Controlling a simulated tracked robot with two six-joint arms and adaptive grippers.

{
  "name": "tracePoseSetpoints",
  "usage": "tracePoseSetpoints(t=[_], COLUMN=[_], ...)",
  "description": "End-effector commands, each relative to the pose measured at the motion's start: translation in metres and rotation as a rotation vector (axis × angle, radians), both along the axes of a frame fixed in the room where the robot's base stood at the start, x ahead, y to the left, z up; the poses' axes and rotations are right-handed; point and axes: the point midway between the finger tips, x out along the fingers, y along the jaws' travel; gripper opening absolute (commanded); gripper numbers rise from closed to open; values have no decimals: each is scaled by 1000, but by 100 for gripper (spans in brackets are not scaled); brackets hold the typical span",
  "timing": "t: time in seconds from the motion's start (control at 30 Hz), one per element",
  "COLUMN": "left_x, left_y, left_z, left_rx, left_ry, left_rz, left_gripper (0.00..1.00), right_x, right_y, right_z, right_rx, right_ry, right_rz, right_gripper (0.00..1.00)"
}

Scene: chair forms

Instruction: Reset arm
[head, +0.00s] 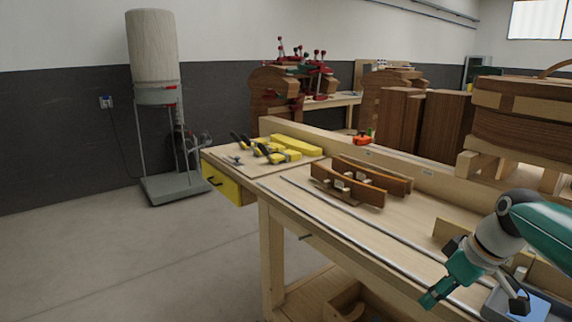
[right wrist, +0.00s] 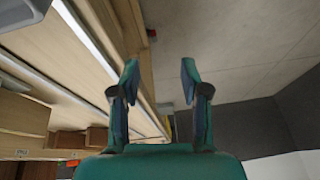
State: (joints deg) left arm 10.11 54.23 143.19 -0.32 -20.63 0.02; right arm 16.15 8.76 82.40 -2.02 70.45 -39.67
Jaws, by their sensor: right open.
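My right gripper (head: 474,304) is at the lower right of the head view, at the front edge of the workbench (head: 410,232). Its green arm comes in from the right. The two fingers are spread apart with nothing between them. In the right wrist view the open gripper (right wrist: 158,78) shows both dark green fingers, with the bench edge and grey floor behind them. My left gripper is not in the head view.
Yellow-and-black clamps (head: 270,150) lie on a board at the far end. Stacked wooden forms (head: 525,110) stand behind.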

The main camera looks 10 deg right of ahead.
Motion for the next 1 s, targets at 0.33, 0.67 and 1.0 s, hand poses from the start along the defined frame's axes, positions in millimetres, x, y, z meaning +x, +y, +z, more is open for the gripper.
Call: tracePoseSetpoints(t=[0.33, 0.67, 1.0], left_x=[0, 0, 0], left_y=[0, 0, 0], left_z=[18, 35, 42], left_rx=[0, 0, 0], left_ry=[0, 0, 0], left_rz=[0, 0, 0], left_gripper=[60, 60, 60], right_x=[25, -82, -172], right_y=[94, 204, 246], right_z=[-195, -348, -381], right_rx=[105, 187, 213], right_ry=[146, 310, 387], right_rz=[-146, -347, -470], right_gripper=[45, 45, 45])
